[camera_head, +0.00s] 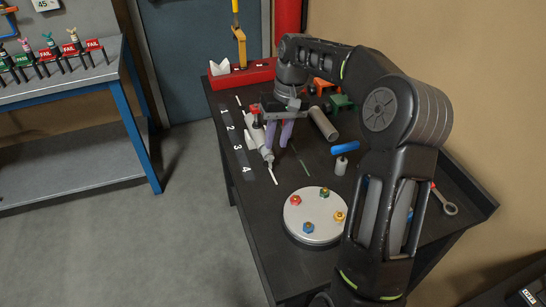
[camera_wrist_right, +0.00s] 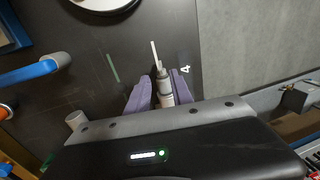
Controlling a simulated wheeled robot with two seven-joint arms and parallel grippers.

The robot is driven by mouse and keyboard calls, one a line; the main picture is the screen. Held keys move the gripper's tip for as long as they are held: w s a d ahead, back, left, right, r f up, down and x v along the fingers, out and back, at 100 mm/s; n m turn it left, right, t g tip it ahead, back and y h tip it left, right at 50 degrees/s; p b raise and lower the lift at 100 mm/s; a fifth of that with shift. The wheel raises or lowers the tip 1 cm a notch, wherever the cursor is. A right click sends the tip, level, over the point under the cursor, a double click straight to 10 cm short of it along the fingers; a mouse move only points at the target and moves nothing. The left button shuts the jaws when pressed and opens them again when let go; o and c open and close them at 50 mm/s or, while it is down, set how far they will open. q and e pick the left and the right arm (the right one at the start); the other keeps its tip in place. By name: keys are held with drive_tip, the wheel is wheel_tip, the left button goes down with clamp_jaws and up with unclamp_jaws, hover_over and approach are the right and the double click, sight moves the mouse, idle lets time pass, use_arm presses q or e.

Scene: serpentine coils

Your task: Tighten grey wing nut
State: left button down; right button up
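My right gripper (camera_head: 278,140) points down over the dark workbench, with its two purple fingers apart. It also shows in the right wrist view (camera_wrist_right: 161,82). A pale grey, slim fitting with a thin white tip (camera_head: 266,152) lies beside the fingers. In the right wrist view the fitting (camera_wrist_right: 164,88) appears between the spread fingers; I cannot tell whether they touch it. Pale wing-like pieces (camera_head: 252,139) show at its left side and may be the grey wing nut, but they are too small to be sure. My left gripper is not in view.
A round grey plate (camera_head: 313,232) with coloured nuts stands near the front of the bench. A blue-handled tool (camera_head: 343,150), a grey cylinder (camera_head: 323,123) and a red block (camera_head: 243,76) are nearby. A wrench (camera_head: 447,205) lies at right. Numbers 1 to 4 mark the left edge.

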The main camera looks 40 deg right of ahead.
sight(272, 156)
drive_tip(key=f, duration=0.2)
drive_tip(key=a+f, duration=0.1)
drive_tip(key=f, duration=0.1)
drive_tip(key=f+p, duration=0.1)
drive_tip(key=f, duration=0.2)
drive_tip(key=shift+w+a, duration=0.15)
clamp_jaws()
